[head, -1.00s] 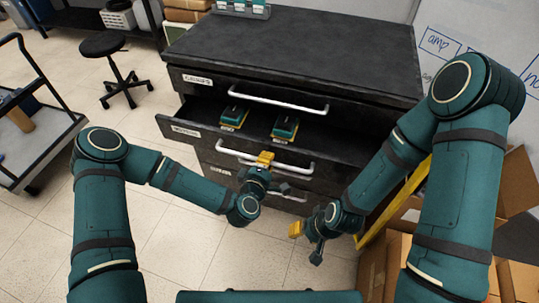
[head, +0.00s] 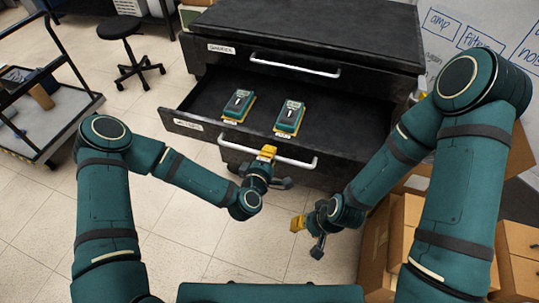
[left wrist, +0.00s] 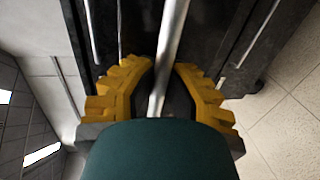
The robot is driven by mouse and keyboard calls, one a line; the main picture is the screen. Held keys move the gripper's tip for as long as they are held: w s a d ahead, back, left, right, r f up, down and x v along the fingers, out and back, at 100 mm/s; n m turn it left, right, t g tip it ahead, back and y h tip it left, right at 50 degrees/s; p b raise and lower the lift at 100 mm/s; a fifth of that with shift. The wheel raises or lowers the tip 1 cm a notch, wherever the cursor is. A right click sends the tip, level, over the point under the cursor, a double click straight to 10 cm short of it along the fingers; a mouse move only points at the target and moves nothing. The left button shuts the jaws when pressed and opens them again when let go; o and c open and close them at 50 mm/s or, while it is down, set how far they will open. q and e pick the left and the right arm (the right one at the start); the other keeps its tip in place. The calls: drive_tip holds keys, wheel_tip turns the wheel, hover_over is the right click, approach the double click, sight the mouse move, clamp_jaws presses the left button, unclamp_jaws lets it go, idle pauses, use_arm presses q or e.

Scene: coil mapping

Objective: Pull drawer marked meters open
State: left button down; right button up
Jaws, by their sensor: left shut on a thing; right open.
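The drawer marked meters (head: 180,132) is pulled out from the black cabinet (head: 340,40). Its label (head: 188,125) is on the left of its front and is hard to read. Two green-and-yellow meters (head: 237,106) (head: 289,118) stand inside it. In the left wrist view the handle (left wrist: 167,62) runs between the yellow fingers (left wrist: 160,88). My right gripper (head: 298,224) is open and empty, below and right of the handle, apart from the drawer.
A closed drawer with a silver handle (head: 295,66) is above the open one. Cardboard boxes (head: 405,235) stand at the right. A cart (head: 50,120) and a black stool (head: 120,28) are at the left. The tiled floor before the cabinet is clear.

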use_arm(q)
drive_tip(key=shift+s, duration=0.15)
drive_tip(key=c, duration=1)
unclamp_jaws()
drive_tip(key=shift+a, duration=0.1)
drive_tip(key=v, duration=0.7)
drive_tip(key=shift+s, duration=0.25)
